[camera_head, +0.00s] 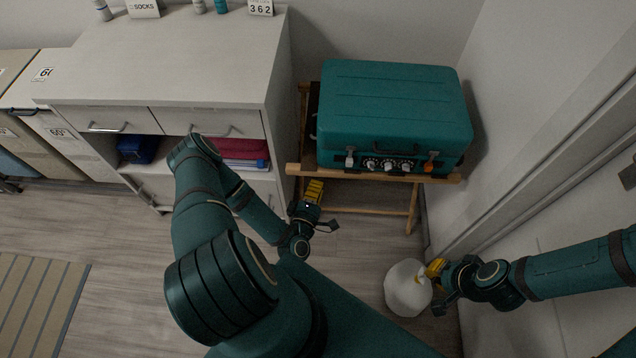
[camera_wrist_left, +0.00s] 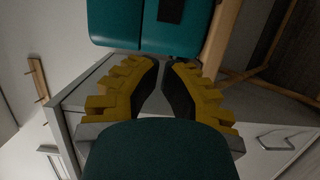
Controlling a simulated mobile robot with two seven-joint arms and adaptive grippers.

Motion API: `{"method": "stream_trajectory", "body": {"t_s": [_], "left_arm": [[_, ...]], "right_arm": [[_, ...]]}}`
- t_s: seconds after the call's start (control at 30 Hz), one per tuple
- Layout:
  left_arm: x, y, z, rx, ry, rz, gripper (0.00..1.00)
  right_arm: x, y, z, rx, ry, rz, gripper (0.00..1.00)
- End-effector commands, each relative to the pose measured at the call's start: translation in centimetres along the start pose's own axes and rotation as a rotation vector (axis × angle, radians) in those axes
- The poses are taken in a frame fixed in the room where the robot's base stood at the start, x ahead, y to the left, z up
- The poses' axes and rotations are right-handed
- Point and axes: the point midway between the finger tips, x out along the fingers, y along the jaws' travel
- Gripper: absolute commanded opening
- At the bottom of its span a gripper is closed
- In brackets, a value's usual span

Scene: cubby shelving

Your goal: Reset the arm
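My left gripper (camera_head: 314,191) is low in front of the wooden stand, right of the cabinet. Its yellow fingers also show in the left wrist view (camera_wrist_left: 162,72), tips nearly together with nothing visible between them; it looks shut. My left arm is bent across the middle of the head view. My right gripper (camera_head: 435,269) reaches in from the right, its yellow fingers against the upper right side of a white rounded bag-like thing (camera_head: 405,290) with a yellow patch on top. Whether the fingers grip it is too small to tell.
A teal case (camera_head: 392,100) with knobs rests on a folding wooden stand (camera_head: 372,176). A pale cabinet (camera_head: 165,60) with drawers and open cubbies stands left of it. A wall and door frame (camera_head: 540,150) bound the right side. A striped mat (camera_head: 40,300) lies on the floor at left.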

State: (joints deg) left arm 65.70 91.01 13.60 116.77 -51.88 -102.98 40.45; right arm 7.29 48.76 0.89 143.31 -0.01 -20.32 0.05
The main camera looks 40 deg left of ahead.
Motion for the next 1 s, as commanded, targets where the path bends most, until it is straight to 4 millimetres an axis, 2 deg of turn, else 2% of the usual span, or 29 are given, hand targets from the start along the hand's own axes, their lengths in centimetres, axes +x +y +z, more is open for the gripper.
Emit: {"method": "stream_trajectory", "body": {"t_s": [0.43,0.53,0.63,0.77,0.87,1.0], "left_arm": [[0.1,0.0,0.1,0.002,-0.003,-0.002,0.00],[0.6,0.1,1.0,0.034,-0.050,-0.032,0.00],[1.5,0.2,3.5,0.125,-0.175,-0.111,0.00],[1.8,0.4,8.1,0.325,-0.427,-0.268,0.00],[0.9,0.8,11.1,0.497,-0.625,-0.388,0.00],[-1.9,2.1,13.9,0.723,-0.888,-0.536,0.00]], "right_arm": [[0.0,0.0,0.0,0.000,0.000,0.000,0.00],[0.0,0.0,0.0,0.000,0.000,0.000,0.00],[0.0,0.0,0.0,0.000,0.000,0.000,0.00],[0.0,0.0,0.0,0.000,0.000,0.000,0.00],[0.0,0.0,0.0,0.000,0.000,0.000,0.00],[0.0,0.0,0.0,0.000,0.000,0.000,0.00]]}}
